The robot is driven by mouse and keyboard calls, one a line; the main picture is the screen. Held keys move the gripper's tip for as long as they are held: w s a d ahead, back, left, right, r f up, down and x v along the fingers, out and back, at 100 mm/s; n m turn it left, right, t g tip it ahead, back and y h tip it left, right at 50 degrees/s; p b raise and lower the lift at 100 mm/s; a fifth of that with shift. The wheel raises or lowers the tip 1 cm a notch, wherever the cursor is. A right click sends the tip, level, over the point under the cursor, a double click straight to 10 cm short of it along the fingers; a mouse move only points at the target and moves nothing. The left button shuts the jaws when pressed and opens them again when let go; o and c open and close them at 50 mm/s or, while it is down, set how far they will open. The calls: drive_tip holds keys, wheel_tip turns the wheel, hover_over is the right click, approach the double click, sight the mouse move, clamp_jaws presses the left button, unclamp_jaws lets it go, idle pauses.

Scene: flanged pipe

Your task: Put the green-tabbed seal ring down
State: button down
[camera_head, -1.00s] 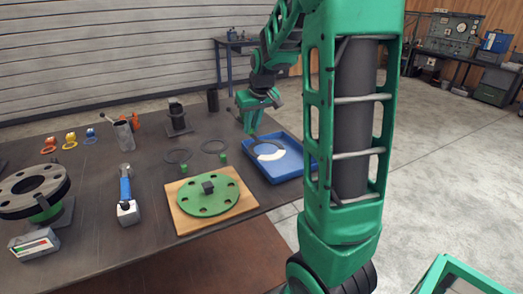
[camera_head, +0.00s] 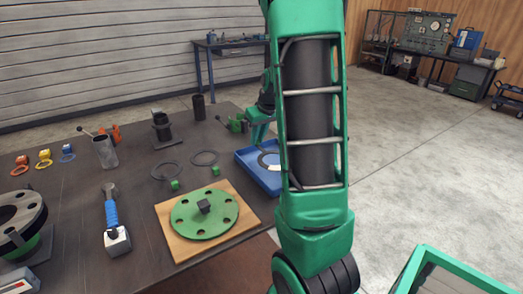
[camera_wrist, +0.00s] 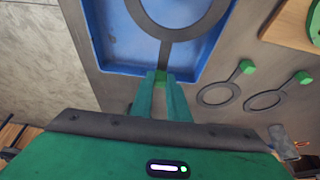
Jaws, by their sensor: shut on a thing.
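My gripper (camera_wrist: 160,82) is shut on the green tab of a dark seal ring (camera_wrist: 219,25). The ring's thin stem runs from my fingertips over the blue tray (camera_wrist: 110,62). I cannot tell whether the ring touches the tray floor. Two more green-tabbed seal rings (camera_head: 156,176) (camera_head: 193,160) lie flat on the table, left of the tray.
A green flange disc (camera_head: 185,222) lies on a wooden board (camera_head: 175,248) in front of the tray.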

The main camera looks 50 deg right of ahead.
drive_tip(key=shift+s+d+f, duration=0.25)
drive_tip(key=shift+d+f, duration=0.1)
drive_tip(key=shift+d, duration=0.15)
drive_tip(key=shift+s+d+f, duration=0.2)
drive_tip(key=shift+d+f, duration=0.15)
drive_tip(key=shift+d, duration=0.1)
drive_tip(key=shift+f, duration=1.95)
drive_tip(key=c, duration=1.7)
unclamp_jaws()
